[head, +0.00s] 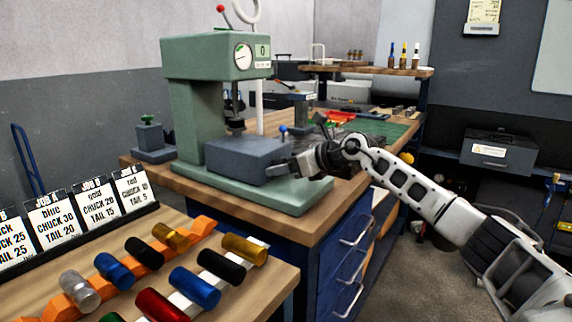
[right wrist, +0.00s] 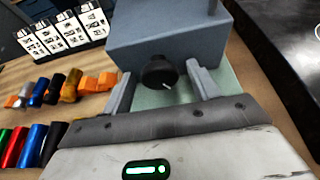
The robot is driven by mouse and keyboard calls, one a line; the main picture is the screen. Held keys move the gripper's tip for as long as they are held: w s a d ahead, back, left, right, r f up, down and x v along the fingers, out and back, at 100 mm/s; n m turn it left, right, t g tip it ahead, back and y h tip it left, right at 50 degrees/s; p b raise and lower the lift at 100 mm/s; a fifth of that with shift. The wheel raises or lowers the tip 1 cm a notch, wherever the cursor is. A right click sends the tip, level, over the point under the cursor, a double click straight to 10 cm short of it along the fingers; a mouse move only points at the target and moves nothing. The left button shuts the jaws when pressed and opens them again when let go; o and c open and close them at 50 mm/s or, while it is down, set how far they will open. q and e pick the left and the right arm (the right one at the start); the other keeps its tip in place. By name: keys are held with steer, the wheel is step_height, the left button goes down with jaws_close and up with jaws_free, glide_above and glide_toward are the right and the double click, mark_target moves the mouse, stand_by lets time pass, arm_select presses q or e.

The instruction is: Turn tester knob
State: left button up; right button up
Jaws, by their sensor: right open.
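The green tester (head: 187,95) stands on the wooden bench, with a round dial and a small display on its head. A blue-grey block (head: 235,152) sits on its base; it also shows in the right wrist view (right wrist: 165,38). My right gripper (head: 279,170) is open at the block's right side. In the right wrist view its fingers (right wrist: 161,88) stand left and right of the knob, with gaps visible. The knob is hidden in the head view. My left gripper is out of view.
A near table (head: 250,290) carries several coloured cylinders on orange and white racks, with job cards (head: 88,208) behind them. Blue drawers (head: 345,245) with handles are under the bench. A dark toolbox (head: 498,150) stands at the right.

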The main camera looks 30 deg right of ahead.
steer(key=c, duration=0.9)
steer(key=shift+r+m+y+p, duration=0.15)
steer(key=shift+m+y+p, duration=0.35)
steer(key=shift+p, duration=0.25)
steer(key=shift+c, duration=0.2)
steer(key=shift+m+g, duration=0.3)
steer(key=shift+d+m+y+p, duration=0.1)
steer(key=shift+m+y+p, duration=0.2)
steer(key=shift+p, duration=0.05)
steer(key=shift+f, duration=0.2)
steer(key=o, duration=0.9)
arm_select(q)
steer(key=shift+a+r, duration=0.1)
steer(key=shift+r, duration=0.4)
arm_select(e)
steer(key=shift+o, duration=0.2)
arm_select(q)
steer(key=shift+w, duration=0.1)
